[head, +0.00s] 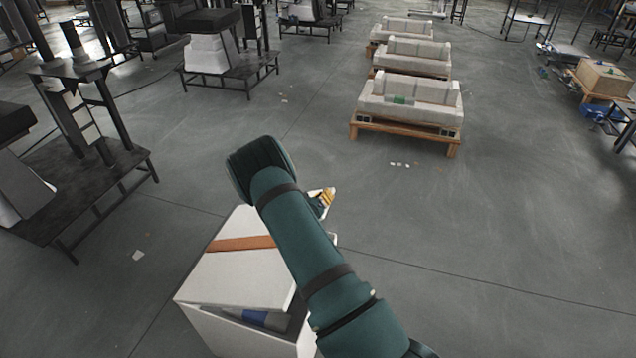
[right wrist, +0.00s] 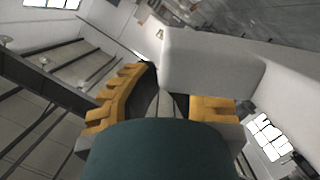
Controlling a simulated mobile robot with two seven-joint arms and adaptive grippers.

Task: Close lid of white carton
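The white carton (head: 215,328) stands at the bottom centre of the head view. Its lid (head: 235,278), with an orange-brown stripe, lies tilted over the top. A gap shows at its near edge, with something blue and grey inside. My right arm crosses in front of the carton's right side and hides part of it. My right gripper (head: 322,202) shows partly beyond the arm, near the carton's far right side. In the right wrist view its yellow fingers (right wrist: 168,92) are apart, and a white panel (right wrist: 215,65) covers the right fingertip. My left gripper is out of view.
Pallets with grey-white blocks (head: 410,100) stand at the back right. Dark platforms with frames (head: 80,185) stand at the left. A brown box (head: 603,78) is at the far right. The grey floor around the carton is mostly clear, with small scraps.

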